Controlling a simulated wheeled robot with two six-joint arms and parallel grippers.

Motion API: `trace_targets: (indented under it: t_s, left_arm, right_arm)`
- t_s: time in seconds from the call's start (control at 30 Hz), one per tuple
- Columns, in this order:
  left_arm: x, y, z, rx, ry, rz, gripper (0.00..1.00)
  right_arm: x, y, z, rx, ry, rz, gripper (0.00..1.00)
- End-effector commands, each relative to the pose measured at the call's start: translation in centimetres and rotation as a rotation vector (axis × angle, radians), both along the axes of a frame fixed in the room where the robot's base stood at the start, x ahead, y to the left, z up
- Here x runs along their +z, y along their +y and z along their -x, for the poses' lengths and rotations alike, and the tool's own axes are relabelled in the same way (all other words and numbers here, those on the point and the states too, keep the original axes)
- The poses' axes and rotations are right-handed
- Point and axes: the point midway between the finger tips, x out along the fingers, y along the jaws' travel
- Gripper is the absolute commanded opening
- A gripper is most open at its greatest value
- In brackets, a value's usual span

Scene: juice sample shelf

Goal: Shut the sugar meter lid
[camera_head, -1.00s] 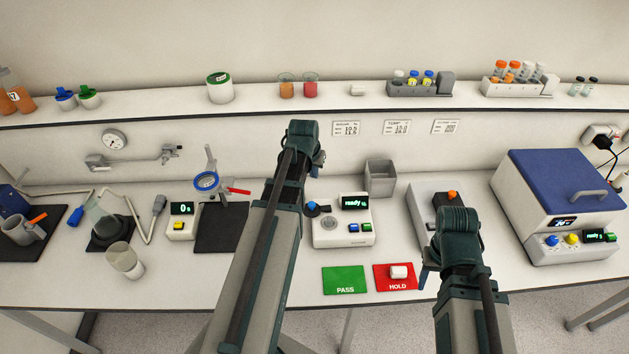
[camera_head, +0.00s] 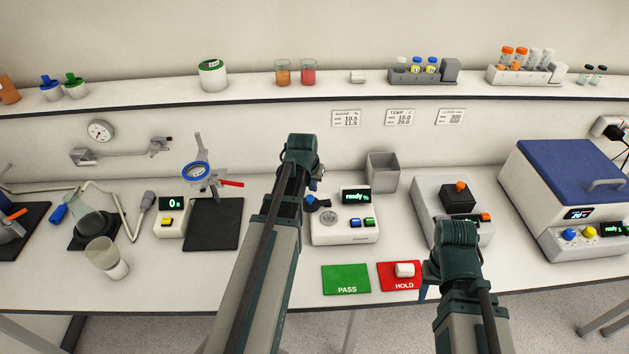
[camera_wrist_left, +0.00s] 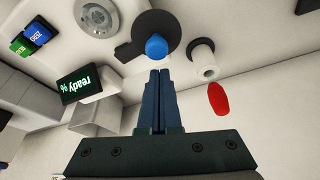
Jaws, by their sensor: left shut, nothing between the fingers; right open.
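The sugar meter (camera_head: 343,238) is a white box at the middle of the bench with a display reading "ready %". Its black lid with a blue knob (camera_wrist_left: 156,46) is swung aside, and the round metal well (camera_wrist_left: 97,15) beside it is uncovered. In the head view the lid (camera_head: 323,203) is partly hidden by my left arm. My left gripper (camera_wrist_left: 160,74) is shut and empty, its fingertips close to the blue knob; contact cannot be told. My right gripper (camera_head: 424,291) is open by the HOLD mat, its fingers mostly hidden.
A grey bin (camera_head: 382,172) stands behind the meter. A green PASS mat (camera_head: 346,279) and a red HOLD mat (camera_head: 388,282) bearing a white piece (camera_head: 405,269) lie in front. Another instrument (camera_head: 427,190) stands right of the meter, and a black pad (camera_head: 212,226) lies left.

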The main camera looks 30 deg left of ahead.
Motion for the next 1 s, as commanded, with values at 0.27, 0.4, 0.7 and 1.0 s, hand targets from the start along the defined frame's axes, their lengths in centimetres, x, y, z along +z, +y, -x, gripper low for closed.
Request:
trace_targets:
  t_s: [0.27,0.4,0.7,1.0]
  left_arm:
    - [-0.09,-0.13,0.75,0.000,0.000,0.000,0.00]
    - [-0.08,-0.13,0.74,0.001,0.000,0.000,0.00]
    - [-0.09,-0.25,0.99,0.050,0.000,-0.001,0.00]
    - [-0.09,-0.34,1.20,0.098,0.000,0.000,0.00]
  right_arm:
    - [-0.08,0.00,0.01,0.000,0.000,0.000,0.50]
    - [-0.08,0.00,0.01,0.000,0.000,0.000,0.50]
    - [-0.09,0.00,0.01,0.000,0.000,0.000,0.50]
    - [-0.09,0.00,0.01,-0.001,0.000,0.000,0.50]
